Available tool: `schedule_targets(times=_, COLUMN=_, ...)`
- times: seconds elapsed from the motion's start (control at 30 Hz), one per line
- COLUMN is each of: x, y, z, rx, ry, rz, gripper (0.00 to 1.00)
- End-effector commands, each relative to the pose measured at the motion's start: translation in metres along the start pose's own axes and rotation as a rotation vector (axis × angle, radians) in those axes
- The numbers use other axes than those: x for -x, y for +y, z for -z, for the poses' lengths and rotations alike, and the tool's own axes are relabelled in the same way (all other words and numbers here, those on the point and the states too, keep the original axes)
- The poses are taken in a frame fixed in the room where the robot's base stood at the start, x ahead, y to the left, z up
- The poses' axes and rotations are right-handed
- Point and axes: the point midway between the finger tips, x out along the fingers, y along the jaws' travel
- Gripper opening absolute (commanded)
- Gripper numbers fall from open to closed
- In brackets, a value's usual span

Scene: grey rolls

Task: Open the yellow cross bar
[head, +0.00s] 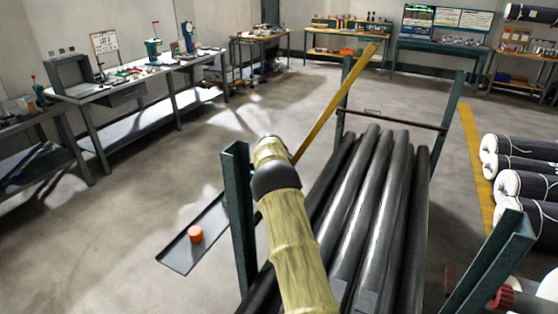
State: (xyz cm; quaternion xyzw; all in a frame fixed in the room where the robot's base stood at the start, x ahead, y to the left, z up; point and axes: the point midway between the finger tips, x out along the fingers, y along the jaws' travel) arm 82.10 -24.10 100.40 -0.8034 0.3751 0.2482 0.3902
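The yellow cross bar (340,98) slants up from just beyond my arm to the upper right, above the left side of the rack. Its upper end is free in the picture, past the far left post. Its lower end is hidden behind or meets my yellowish arm, so I cannot tell what it is fixed to. The rack's near left green post (239,215) stands beside my arm. My arm reaches up from the bottom middle over the rack. My gripper is not visible, so I cannot tell whether anything touches the bar.
Several long dark grey rolls (355,200) lie in the rack. A brown bar (390,119) spans its far posts. White-ended rolls (515,184) lie right. Floor left of the rack is largely clear, up to a workbench (145,80).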

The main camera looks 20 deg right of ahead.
Motion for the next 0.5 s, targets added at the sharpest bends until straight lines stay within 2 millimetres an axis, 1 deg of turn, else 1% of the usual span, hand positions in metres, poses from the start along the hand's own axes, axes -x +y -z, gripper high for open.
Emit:
schedule_targets(times=0.27, x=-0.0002, y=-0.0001, z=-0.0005, rx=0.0, ry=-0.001, rz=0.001, gripper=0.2)
schedule_targets(times=0.5, x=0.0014, y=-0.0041, z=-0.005, rx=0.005, ry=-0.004, rz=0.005, gripper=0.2)
